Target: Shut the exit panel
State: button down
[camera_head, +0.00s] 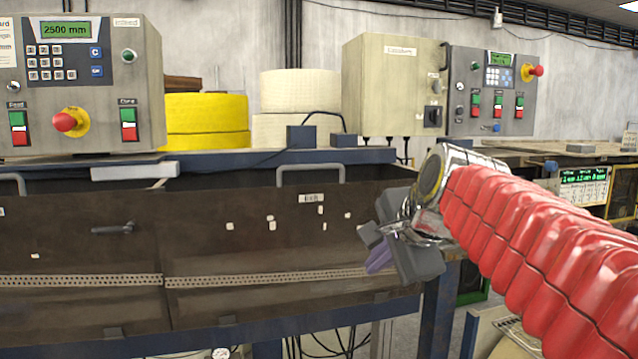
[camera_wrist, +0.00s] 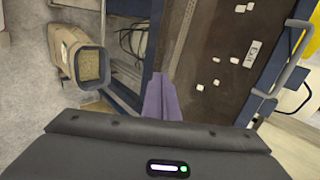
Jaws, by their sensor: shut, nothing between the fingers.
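The exit panel (camera_head: 265,240) is a brown, worn panel with a small "Exit" label and a silver handle (camera_head: 312,172) at its top edge. A dark gap shows between that edge and the blue frame behind, so the panel seems tilted outward. My gripper (camera_head: 377,258) is in front of the panel's right end, below and right of the handle. Its purple fingers are together and empty. In the wrist view the fingers (camera_wrist: 160,97) point along the panel (camera_wrist: 205,75), with the handle (camera_wrist: 285,78) to the right. Contact with the panel cannot be told.
A similar brown panel (camera_head: 80,250) with a dark latch adjoins on the left. Control boxes (camera_head: 85,85) and a beige cabinet (camera_head: 390,85) stand above, with yellow (camera_head: 206,120) and white rolls between. A blue leg (camera_head: 437,310) stands below my gripper. Cables hang underneath.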

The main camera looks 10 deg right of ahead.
jog(key=s+a+f+n+g, duration=0.1)
jog(key=s+f+n+g, duration=0.1)
jog(key=s+f+n, duration=0.6)
jog(key=s+a+f+n+g+h, duration=0.1)
jog(key=s+a+f+n, duration=0.1)
jog(key=s+f+n, duration=0.6)
jog(key=s+f, duration=0.4)
jog(key=f, duration=0.3)
jog(key=shift+s+a+f+g, duration=0.15)
jog(key=shift+s+f+g, duration=0.15)
jog(key=shift+s+g, duration=0.1)
jog(key=shift+s, duration=0.1)
